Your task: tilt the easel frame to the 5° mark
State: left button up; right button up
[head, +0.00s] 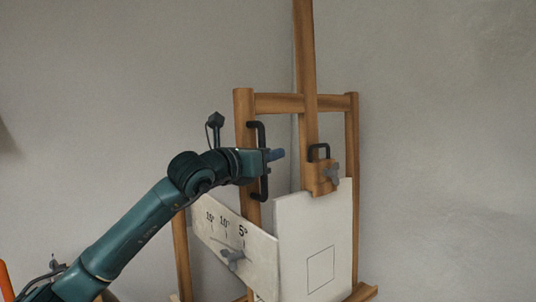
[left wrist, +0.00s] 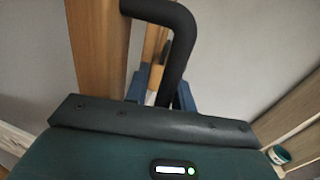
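The wooden easel frame (head: 274,103) stands against the wall, with a black handle (head: 263,186) on its left post. My left gripper (head: 276,155) is level with the middle of this handle and covers part of it. In the left wrist view the handle (left wrist: 185,45) runs down to the blue fingers (left wrist: 163,92). The fingers are apart, and the bar shows between them, nearer the right one; contact cannot be told. A white angle plate (head: 262,245) bears the marks 15°, 10° and 5°. A grey knob (head: 232,256) sits below the marks. My right gripper is out of view.
A white canvas (head: 290,235) with a drawn square leans on the easel's front. A wooden clamp block (head: 319,180) with a small black handle and a grey knob sits above it. An orange object (head: 5,283) shows at the lower left edge. The wall side right of the easel is clear.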

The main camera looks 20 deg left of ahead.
pick_arm(q)
jog(key=shift+o, duration=1)
jog(key=shift+r, duration=0.1)
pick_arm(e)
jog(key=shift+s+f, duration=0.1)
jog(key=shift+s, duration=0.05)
pick_arm(q)
jog(key=shift+s, duration=0.15)
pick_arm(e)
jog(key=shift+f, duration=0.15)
